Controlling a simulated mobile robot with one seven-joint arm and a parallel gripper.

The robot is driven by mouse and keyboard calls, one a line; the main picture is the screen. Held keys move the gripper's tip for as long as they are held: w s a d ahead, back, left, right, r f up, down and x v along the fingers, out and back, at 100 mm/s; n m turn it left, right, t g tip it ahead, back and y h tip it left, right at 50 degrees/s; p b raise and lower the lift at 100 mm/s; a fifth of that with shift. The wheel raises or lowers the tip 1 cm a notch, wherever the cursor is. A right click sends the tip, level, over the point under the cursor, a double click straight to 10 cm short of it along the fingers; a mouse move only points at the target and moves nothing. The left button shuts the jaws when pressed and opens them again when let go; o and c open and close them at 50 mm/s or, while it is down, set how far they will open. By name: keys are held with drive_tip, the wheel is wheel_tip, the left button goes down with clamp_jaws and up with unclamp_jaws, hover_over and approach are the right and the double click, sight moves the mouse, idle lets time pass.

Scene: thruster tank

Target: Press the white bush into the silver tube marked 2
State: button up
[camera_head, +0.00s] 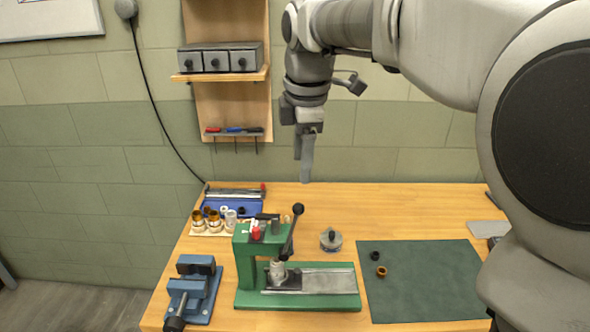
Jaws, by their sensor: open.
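My gripper (304,165) hangs fingers-down above the back of the bench, in front of the tiled wall. It is open and holds nothing that I can see. A green arbor press (262,262) with a raised black-knobbed lever stands in the middle of the bench. A small silvery cylinder (278,270) sits under its ram; I cannot tell what it is. A silver tube (231,219) stands among brass-coloured rings on a pale holder (213,233) at the left. A small whitish piece (223,210) beside it may be the white bush. No number is legible.
A blue vise (193,290) is at the front left. A blue tray (236,205) lies at the back left. A round metal item (331,239) stands right of the press. A dark green mat (420,285) holds a black ring (375,256) and a brown ring (381,271). The back middle is clear.

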sight(291, 233)
drive_tip(key=x, duration=1.7)
drive_tip(key=shift+s+b, duration=0.15)
drive_tip(key=shift+b, duration=0.15)
clamp_jaws()
idle(0.5)
